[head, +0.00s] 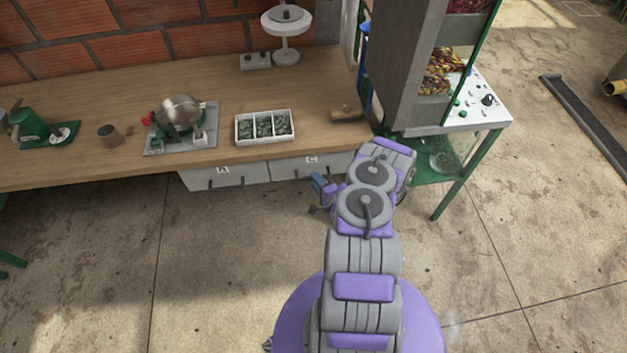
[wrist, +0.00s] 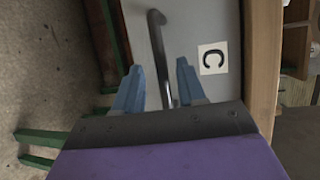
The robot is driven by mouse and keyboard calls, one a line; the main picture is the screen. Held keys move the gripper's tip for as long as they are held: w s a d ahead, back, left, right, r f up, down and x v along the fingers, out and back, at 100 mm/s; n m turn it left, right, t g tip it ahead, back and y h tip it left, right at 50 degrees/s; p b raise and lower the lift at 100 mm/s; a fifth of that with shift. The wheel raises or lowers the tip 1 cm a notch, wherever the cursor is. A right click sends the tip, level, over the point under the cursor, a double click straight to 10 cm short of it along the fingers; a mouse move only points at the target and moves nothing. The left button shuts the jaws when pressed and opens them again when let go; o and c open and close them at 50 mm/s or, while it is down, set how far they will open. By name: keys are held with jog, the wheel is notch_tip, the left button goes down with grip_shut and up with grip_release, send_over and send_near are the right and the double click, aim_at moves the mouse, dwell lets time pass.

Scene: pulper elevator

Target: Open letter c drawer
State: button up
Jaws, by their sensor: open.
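The letter C drawer (head: 290,169) is a light grey front under the wooden workbench, with a dark handle. It appears shut in the head view. In the wrist view its grey front (wrist: 205,25) carries a white label with a black C (wrist: 213,58), turned sideways. The curved metal handle (wrist: 158,50) runs up between my blue fingertips. My gripper (wrist: 158,80) is open, with one finger on each side of the handle. I cannot tell whether either finger touches it. In the head view my gripper (head: 322,190) is at the right part of the drawer front, partly hidden by my arm.
The drawer marked A (head: 225,178) is to the left. The wooden bench (head: 325,75) holds a three-part tray (head: 238,134), a metal pot machine (head: 180,112) and a cup (head: 110,135). A grey machine on a green-legged table (head: 448,200) stands close right. The floor in front is clear.

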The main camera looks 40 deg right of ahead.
jog(key=shift+b+x, duration=0.35)
jog(key=shift+x, duration=1.05)
grip_shut()
jog(key=shift+s, duration=0.1)
